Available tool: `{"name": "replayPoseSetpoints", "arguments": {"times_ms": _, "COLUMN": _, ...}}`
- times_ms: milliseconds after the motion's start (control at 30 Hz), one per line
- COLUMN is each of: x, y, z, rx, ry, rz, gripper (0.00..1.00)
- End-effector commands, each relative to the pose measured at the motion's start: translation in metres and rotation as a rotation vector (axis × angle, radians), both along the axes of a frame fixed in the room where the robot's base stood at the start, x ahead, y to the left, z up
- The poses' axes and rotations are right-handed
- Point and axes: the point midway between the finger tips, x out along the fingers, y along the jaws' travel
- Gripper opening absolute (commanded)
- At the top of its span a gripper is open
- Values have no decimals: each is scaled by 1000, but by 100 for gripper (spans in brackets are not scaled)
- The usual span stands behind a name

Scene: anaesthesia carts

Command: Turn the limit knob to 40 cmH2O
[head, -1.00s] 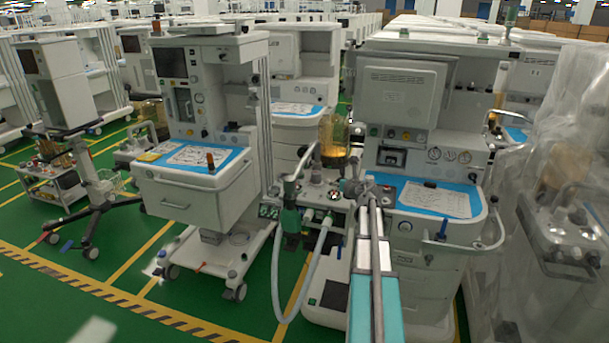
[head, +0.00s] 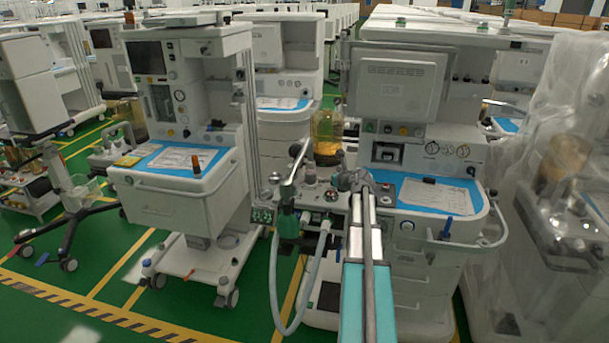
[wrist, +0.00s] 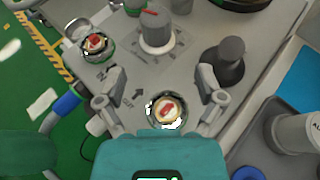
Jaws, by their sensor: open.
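A dark grey knob (wrist: 231,60) stands close to the right finger. A second round port (wrist: 95,44) is at the upper left. A pale hose (head: 324,262) hangs in front of the panel. The amber canister (head: 327,135) stands behind it.

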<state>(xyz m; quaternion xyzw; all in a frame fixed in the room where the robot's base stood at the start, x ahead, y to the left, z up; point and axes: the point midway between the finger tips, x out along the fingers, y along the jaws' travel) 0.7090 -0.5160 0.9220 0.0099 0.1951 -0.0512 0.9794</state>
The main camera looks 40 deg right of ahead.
Motion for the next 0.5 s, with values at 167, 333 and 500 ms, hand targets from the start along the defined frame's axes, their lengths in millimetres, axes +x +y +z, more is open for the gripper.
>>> {"name": "replayPoseSetpoints", "arguments": {"times_ms": 167, "x": 5, "y": 6, "z": 0, "rx": 0, "ry": 0, "rz": 9, "gripper": 87}}
{"name": "replayPoseSetpoints", "arguments": {"times_ms": 333, "x": 13, "y": 7, "z": -3, "rx": 1, "ry": 0, "rz": 13, "gripper": 87}}
{"name": "replayPoseSetpoints", "arguments": {"times_ms": 500, "x": 28, "y": 6, "z": -10, "rx": 2, "ry": 0, "rz": 14, "gripper": 87}}
